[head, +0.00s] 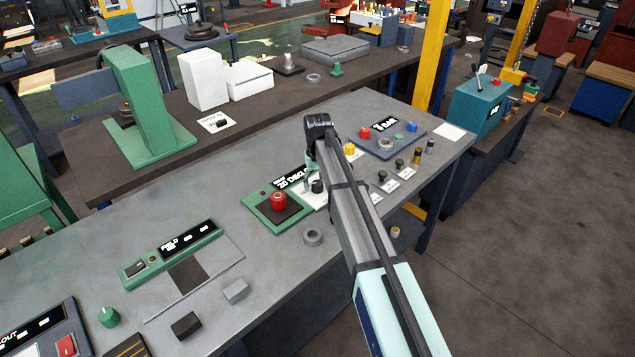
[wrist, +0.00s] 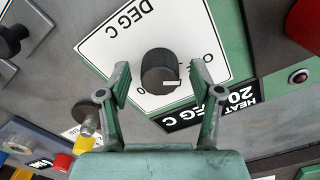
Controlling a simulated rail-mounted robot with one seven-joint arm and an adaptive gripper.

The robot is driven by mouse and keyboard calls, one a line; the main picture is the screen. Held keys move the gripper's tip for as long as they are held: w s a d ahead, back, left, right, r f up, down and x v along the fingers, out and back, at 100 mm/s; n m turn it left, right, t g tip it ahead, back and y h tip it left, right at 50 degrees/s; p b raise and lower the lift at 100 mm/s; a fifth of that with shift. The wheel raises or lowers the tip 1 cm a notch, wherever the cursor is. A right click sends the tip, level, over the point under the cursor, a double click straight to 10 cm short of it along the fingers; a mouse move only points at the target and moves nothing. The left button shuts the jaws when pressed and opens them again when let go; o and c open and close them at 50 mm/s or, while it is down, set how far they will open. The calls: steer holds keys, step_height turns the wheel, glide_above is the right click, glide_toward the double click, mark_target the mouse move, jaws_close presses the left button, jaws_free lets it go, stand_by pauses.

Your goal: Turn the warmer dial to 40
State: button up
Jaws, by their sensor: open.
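The warmer dial is a black round knob (wrist: 158,68) with a short white mark, on a white plate (wrist: 110,45) lettered DEG C, upside down in the wrist view. In the head view the dial (head: 318,187) shows just below my gripper (head: 312,168). The warmer's black display (wrist: 215,108) reads 20 DEG C; it also shows in the head view (head: 292,180). My gripper (wrist: 160,72) is open, with one finger on each side of the dial and visible gaps between. Part of the plate's scale is hidden by the dial and fingers.
A green panel with a red knob (head: 278,200) stands left of the dial. Small knobs on white cards (head: 390,187) and a blue-grey panel (head: 412,140) are to the right.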

steer(key=c, duration=1.2)
steer(key=shift+o, duration=0.3)
steer(key=shift+m, duration=0.3)
steer(key=m, duration=0.5)
steer(key=shift+f+b, duration=0.1)
steer(key=shift+b, duration=0.2)
steer(key=m, duration=0.6)
